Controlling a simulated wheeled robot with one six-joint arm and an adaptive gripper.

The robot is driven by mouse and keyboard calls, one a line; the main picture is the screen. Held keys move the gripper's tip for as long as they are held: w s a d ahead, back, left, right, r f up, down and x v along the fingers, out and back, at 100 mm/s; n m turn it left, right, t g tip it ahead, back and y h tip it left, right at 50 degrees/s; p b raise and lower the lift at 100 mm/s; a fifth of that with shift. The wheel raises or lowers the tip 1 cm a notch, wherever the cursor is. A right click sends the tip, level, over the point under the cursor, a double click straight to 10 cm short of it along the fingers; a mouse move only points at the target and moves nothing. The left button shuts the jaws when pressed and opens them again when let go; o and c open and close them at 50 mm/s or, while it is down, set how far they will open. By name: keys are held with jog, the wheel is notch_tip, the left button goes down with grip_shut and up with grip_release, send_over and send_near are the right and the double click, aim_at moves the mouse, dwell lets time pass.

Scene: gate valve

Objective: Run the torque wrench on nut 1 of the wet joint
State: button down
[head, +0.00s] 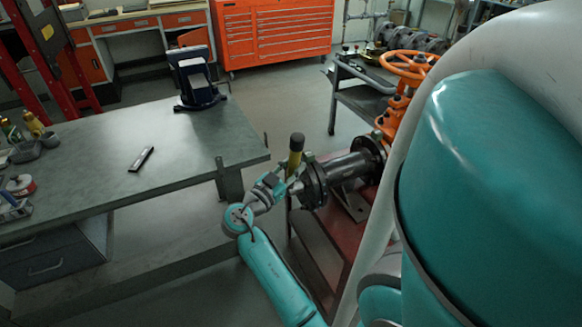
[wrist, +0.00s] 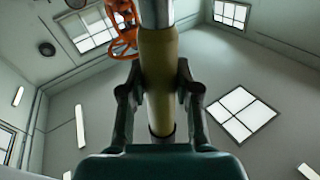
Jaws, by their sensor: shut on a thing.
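My gripper (head: 284,184) is at the near left end of the pipe, beside a dark bolted flange (head: 314,184). It is shut on a wrench (head: 295,160) with a yellow grip and black end, which stands roughly upright in the head view. In the wrist view, the yellow handle (wrist: 158,75) runs between the two dark fingers, with a bright metal shaft at the top edge. The wrench's working end is not visible, so I cannot tell whether it touches a nut. Nut 1 cannot be made out, nor which flange is the wet joint.
The dark pipe (head: 347,168) leads to a second flange and an orange valve with a handwheel (head: 408,66), on a red stand (head: 318,250). A grey workbench (head: 90,185) is at left, with a small dark bar (head: 141,158). A dark cart (head: 362,100) stands behind.

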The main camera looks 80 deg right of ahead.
jog(key=shift+s+d+r, duration=0.1)
jog(key=shift+s+d, duration=0.15)
jog(key=shift+s, duration=0.1)
jog(key=shift+s+d, duration=0.45)
jog(key=shift+s, duration=0.1)
jog(key=shift+s+d, duration=0.3)
jog(key=shift+s, duration=0.1)
dwell(1.3)
jog(key=shift+w+a, duration=0.15)
jog(key=shift+w, duration=0.05)
dwell(0.5)
jog(key=shift+w+a, duration=0.65)
jog(key=shift+w, duration=0.2)
jog(key=shift+w+a, duration=0.65)
jog(key=shift+w, duration=0.15)
